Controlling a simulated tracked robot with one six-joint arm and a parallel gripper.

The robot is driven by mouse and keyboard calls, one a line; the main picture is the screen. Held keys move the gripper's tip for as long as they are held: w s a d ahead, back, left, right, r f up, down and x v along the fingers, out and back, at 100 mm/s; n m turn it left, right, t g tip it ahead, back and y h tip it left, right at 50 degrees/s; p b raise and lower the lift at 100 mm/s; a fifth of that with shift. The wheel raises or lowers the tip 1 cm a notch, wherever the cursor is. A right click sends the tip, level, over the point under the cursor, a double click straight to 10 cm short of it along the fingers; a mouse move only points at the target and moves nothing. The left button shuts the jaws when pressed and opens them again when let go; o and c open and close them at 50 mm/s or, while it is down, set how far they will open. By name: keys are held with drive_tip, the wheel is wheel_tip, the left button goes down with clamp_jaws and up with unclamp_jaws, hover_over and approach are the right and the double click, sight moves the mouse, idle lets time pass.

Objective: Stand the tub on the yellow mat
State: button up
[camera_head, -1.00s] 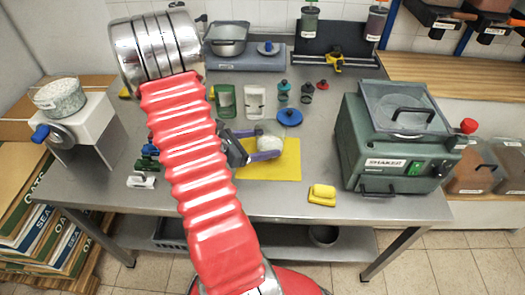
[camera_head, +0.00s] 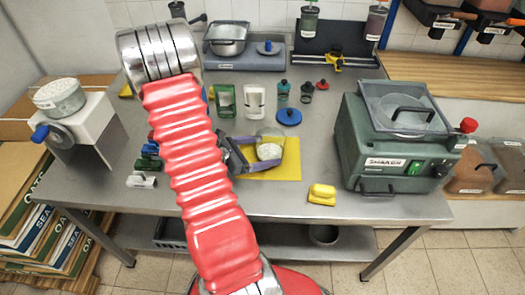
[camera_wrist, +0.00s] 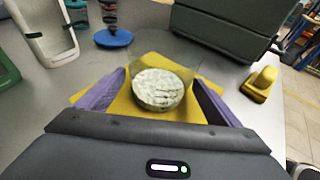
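The tub (camera_head: 270,146) is clear-walled with pale, whitish contents and appears upright on the yellow mat (camera_head: 286,172). In the wrist view the tub (camera_wrist: 158,91) is seen from above at a slant, with the mat (camera_wrist: 190,112) showing around it. My gripper (camera_head: 256,154) has its two purple fingers spread either side of the tub. In the wrist view the gripper (camera_wrist: 160,98) shows yellow gaps between each finger and the tub. The tub's base is partly hidden by the near finger in the head view.
A yellow block-like object (camera_head: 321,194) lies right of the mat near the table's front edge. The green shaker machine (camera_head: 392,150) stands farther right. A blue round-based item (camera_head: 289,117), a white holder (camera_head: 254,101) and a green holder (camera_head: 225,101) stand behind the mat.

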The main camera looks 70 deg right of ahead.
drive_tip(key=shift+o, duration=0.5)
drive_tip(key=shift+r, duration=0.1)
drive_tip(key=shift+v, duration=6)
drive_tip(key=shift+a, duration=0.1)
drive_tip(key=shift+w+a+r, duration=0.1)
drive_tip(key=shift+a+r, duration=0.1)
drive_tip(key=shift+r, duration=0.1)
drive_tip(key=w+a+r+m+t+y, duration=0.3)
drive_tip(key=a+r+t, duration=0.2)
drive_tip(key=a, duration=0.8)
drive_tip(key=w+a+r+m+t+y, duration=0.3)
drive_tip(key=a+r+t, duration=0.2)
drive_tip(key=a, duration=0.7)
drive_tip(key=w+a+r+m+t+y, duration=0.3)
drive_tip(key=a+r, duration=0.5)
drive_tip(key=a, duration=0.5)
drive_tip(key=shift+w+a+r+t+y, duration=0.4)
drive_tip(key=shift+w+t+y, duration=0.1)
drive_tip(key=shift+t, duration=0.7)
